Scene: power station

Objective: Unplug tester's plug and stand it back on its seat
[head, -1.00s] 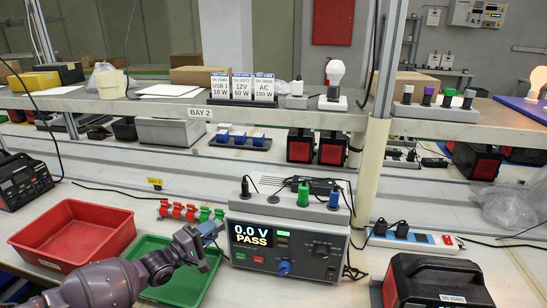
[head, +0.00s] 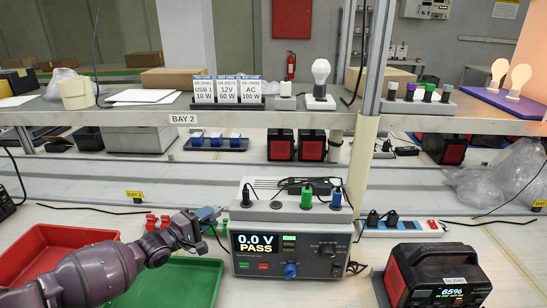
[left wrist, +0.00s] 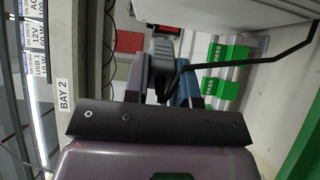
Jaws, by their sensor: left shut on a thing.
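The tester (head: 300,266) is a grey box on the bench, its display reading 0.0 V PASS. A green plug (head: 307,197) and a blue plug (head: 336,198) stand on its top, with a small dark upright piece (head: 246,195) at the top's left end. My left gripper (head: 208,214) is just left of the tester, near its top edge. In the left wrist view it is shut on a grey plug (left wrist: 160,50) with a black cable (left wrist: 230,66). The plug's tip is hidden. My right gripper is not in view.
A red tray (head: 105,235) and a green tray (head: 205,292) lie at the left, below my left arm. Red tags (head: 151,222) stand behind the gripper. A power strip (head: 400,229) and a black power pack (head: 440,255) are at the right. A shelf (head: 250,118) spans behind.

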